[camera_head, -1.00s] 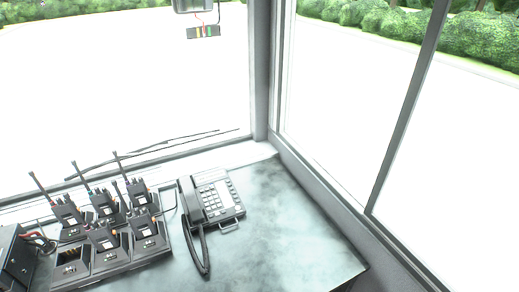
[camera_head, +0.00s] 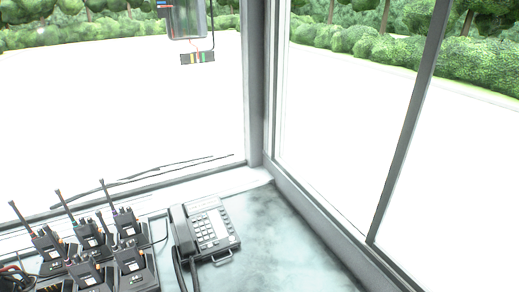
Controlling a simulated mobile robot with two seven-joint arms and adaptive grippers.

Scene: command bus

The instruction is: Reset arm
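Neither of my grippers nor my arms shows in the head view. A desk phone (camera_head: 208,229) stands on the grey-green desktop (camera_head: 285,240), with its handset on its left side and a cord hanging toward the bottom edge. Several black walkie-talkies (camera_head: 125,222) with antennas stand upright in a charger rack at the lower left. The front of the rack is cut off by the bottom edge.
Large windows surround the desk, with a grey corner post (camera_head: 255,90) between them and a slanted frame bar (camera_head: 410,125) at the right. A grey device (camera_head: 187,20) hangs at the top. The desktop right of the phone is clear.

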